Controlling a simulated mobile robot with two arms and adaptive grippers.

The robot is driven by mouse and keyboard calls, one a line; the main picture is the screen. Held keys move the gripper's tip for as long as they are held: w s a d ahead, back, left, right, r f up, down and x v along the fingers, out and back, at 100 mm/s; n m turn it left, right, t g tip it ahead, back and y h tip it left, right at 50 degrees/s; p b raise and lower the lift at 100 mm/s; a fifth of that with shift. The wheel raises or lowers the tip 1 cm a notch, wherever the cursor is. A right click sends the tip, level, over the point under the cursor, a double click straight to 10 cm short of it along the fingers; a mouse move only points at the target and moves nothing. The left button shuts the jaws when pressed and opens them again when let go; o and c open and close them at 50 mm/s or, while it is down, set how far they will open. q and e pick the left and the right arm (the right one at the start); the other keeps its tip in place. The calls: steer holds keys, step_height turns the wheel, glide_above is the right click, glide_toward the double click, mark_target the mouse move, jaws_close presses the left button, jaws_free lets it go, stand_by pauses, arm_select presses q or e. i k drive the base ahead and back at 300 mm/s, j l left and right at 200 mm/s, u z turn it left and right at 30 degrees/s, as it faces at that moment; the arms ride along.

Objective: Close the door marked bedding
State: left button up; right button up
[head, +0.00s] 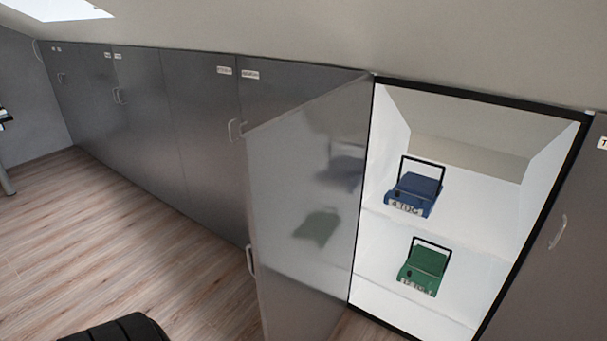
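One grey cabinet door (300,215) stands wide open, swung out towards me from the left side of its opening. Its inner face is towards me and faintly reflects the cabinet contents. Its handle (250,262) sticks out past the free edge, on the outer face. Any label on that outer face is hidden, so I cannot read whether it says bedding. The open cabinet (480,170) has white shelves, with a blue box (416,188) with a black handle above a green one (424,266). Neither of my grippers can be made out in the head view.
A row of shut grey doors (200,130) runs left under the sloped ceiling, with labels too small to read. Another shut door (560,260) stands at the right. A black ridged object (118,329) shows at the bottom edge. The wood floor (110,245) at left is clear.

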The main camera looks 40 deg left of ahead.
mark_target(302, 168)
steer(key=j+z, duration=0.1)
steer(key=j, duration=1.25)
steer(key=k+j, duration=0.1)
steer(key=j, duration=1.25)
steer(key=j+z, duration=0.05)
